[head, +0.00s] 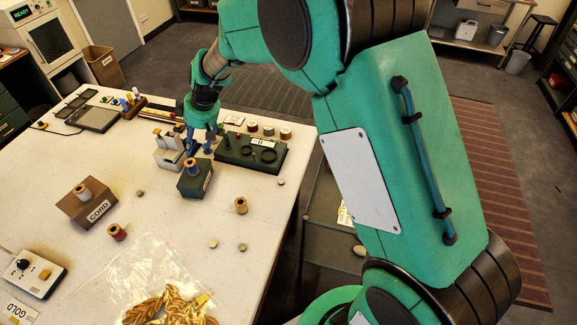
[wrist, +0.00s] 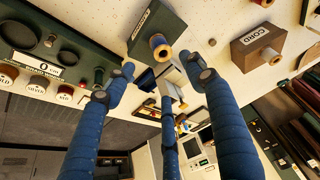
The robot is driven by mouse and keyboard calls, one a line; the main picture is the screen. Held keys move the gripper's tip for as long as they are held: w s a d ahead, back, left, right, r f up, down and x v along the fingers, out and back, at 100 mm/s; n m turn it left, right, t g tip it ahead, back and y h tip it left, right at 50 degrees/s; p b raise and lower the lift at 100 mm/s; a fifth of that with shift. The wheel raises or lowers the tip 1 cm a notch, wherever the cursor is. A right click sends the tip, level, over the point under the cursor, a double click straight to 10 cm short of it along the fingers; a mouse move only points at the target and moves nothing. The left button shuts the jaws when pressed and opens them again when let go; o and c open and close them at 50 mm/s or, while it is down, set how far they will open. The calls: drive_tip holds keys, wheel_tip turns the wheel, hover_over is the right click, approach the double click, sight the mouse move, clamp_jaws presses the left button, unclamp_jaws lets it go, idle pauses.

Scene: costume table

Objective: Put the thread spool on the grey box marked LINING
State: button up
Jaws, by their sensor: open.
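A dark grey-green box (head: 195,186) stands right of the table's middle; its white label is too small to read surely. A spool with a wooden end and dark blue thread (head: 192,167) stands on top of it. In the wrist view the box (wrist: 172,22) and spool (wrist: 160,47) show at the top. My gripper (head: 202,148) is just behind the box, with its fingers pointing down. Its blue fingers are spread and nothing is held between them in the wrist view. The spool is outside the fingers, apart from them.
A brown box marked CORD (head: 76,210) bears a tan spool. A red spool (head: 117,232) and a tan spool (head: 241,205) stand loose.

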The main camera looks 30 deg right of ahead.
drive_tip(key=s+d+r+m+t+h, duration=0.15)
drive_tip(key=s+d+r, duration=0.25)
drive_tip(key=s+r, duration=0.5)
drive_tip(key=s+d+r+m, duration=0.2)
drive_tip(key=s+d+r, duration=0.1)
drive_tip(key=s+r, duration=0.65)
drive_tip(key=s+d+r+m, duration=0.1)
drive_tip(key=s+d+m, duration=0.1)
drive_tip(key=s, duration=0.9)
drive_tip(key=s+d+m+h, duration=0.1)
drive_tip(key=s+d+m, duration=0.2)
drive_tip(key=s, duration=0.9)
drive_tip(key=shift+d+r+t, duration=0.35)
drive_tip(key=shift+d+t, duration=0.1)
drive_tip(key=shift+d, duration=0.65)
drive_tip(key=shift+w+h, duration=0.1)
drive_tip(key=shift+h, duration=0.15)
wheel_tip(320, 180, down, 8)
drive_tip(key=b, duration=0.7)
drive_tip(key=shift+r+b, duration=0.15)
drive_tip(key=shift+b, duration=0.25)
